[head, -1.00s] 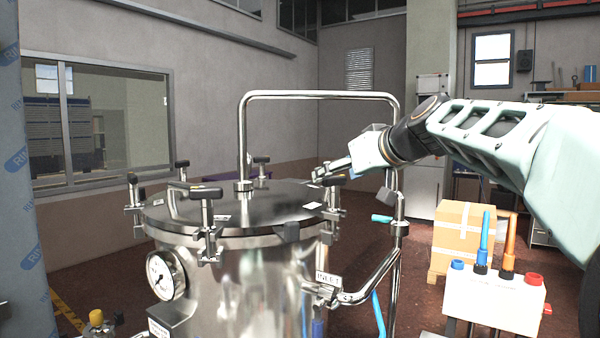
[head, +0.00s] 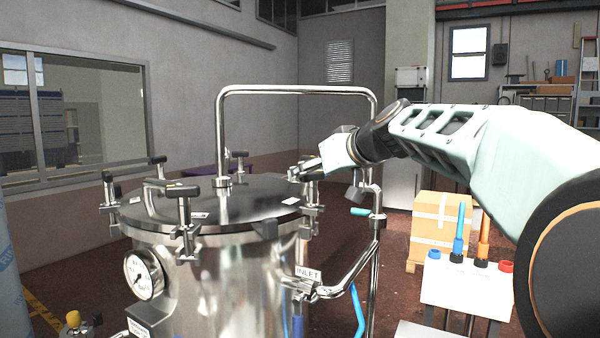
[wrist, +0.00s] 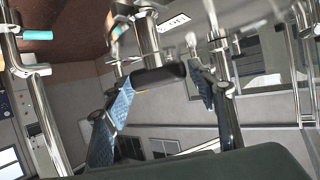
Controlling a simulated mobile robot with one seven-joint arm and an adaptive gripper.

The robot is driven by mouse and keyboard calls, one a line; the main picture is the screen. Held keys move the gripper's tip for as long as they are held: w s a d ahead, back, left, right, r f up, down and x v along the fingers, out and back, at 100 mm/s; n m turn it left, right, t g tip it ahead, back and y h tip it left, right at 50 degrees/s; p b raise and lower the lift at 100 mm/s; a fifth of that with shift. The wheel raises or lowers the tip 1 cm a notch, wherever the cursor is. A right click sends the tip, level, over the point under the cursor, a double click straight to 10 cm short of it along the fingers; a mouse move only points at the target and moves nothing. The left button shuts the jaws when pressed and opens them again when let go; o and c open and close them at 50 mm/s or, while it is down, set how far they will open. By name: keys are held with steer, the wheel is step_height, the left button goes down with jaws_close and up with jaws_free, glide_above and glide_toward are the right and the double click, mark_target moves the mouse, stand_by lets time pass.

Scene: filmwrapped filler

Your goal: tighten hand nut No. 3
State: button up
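A steel tank lid (head: 245,208) carries several hand nuts with black T-shaped handles around its rim. My gripper (head: 308,168) is at the nut on the lid's right rim and largely hides its handle in the head view. In the wrist view that hand nut's black crossbar (wrist: 158,78) lies between the two blue-padded fingers of my gripper (wrist: 162,95). The fingers stand apart; the right one shows a gap to the bar, the left one is close to its end. I cannot tell whether it touches. No nut number is readable. Another hand nut (head: 184,192) stands at the front rim.
A bent steel pipe frame (head: 300,90) rises behind the lid, with a post and teal-handled valve (head: 362,211) right of it, close below my arm. A pressure gauge (head: 143,274) sits on the tank's front left. A cardboard box (head: 440,228) and a white control box (head: 466,285) stand right.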

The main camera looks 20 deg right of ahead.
steer(key=c, duration=0.8)
